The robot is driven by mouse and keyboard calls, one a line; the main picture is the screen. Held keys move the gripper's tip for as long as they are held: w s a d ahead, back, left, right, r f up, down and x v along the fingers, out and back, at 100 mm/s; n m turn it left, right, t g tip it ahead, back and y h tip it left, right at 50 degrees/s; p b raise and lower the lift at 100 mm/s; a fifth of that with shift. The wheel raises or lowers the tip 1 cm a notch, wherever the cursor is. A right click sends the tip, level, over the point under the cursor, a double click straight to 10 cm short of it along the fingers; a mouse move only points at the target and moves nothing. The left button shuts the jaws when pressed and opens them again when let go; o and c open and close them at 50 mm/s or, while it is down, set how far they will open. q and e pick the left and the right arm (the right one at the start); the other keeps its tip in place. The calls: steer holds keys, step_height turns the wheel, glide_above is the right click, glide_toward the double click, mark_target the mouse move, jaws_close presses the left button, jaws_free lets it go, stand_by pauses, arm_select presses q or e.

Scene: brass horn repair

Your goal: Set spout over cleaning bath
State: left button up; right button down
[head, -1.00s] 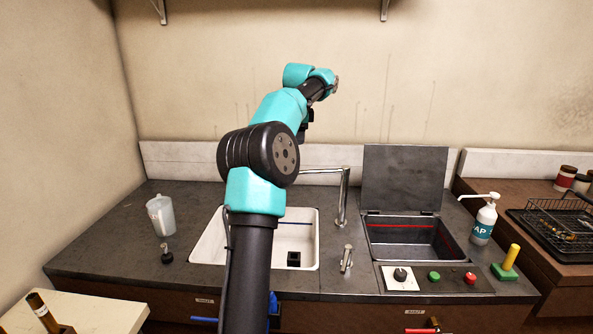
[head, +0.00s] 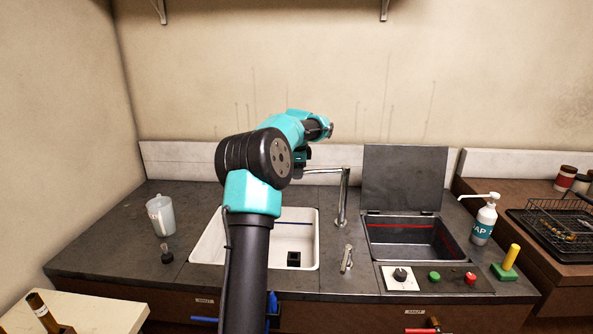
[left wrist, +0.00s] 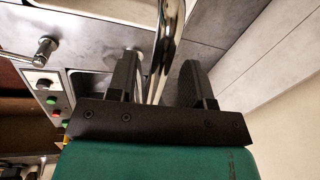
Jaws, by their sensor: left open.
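The chrome spout (head: 325,171) rises from a post behind the counter's middle. Its arm points left over the white sink (head: 308,225). The cleaning bath (head: 410,238) is the metal tank to the right, with its lid (head: 404,180) standing open. My left gripper (head: 301,158) is at the spout's left end, partly hidden by my arm. In the left wrist view my left gripper (left wrist: 160,70) is open, and the spout (left wrist: 166,45) runs between its two fingers. Whether a finger touches it I cannot tell. My right gripper is not in view.
A tap lever (head: 346,258) stands in front of the spout post. Right of it are a knob panel (head: 399,278), green and red buttons, and a soap bottle (head: 483,222). A clear jug (head: 161,215) stands left of the sink. The wall is behind.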

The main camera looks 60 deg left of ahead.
arm_select(q)
steer(key=shift+c, duration=0.3)
jaws_close()
stand_by(0.3)
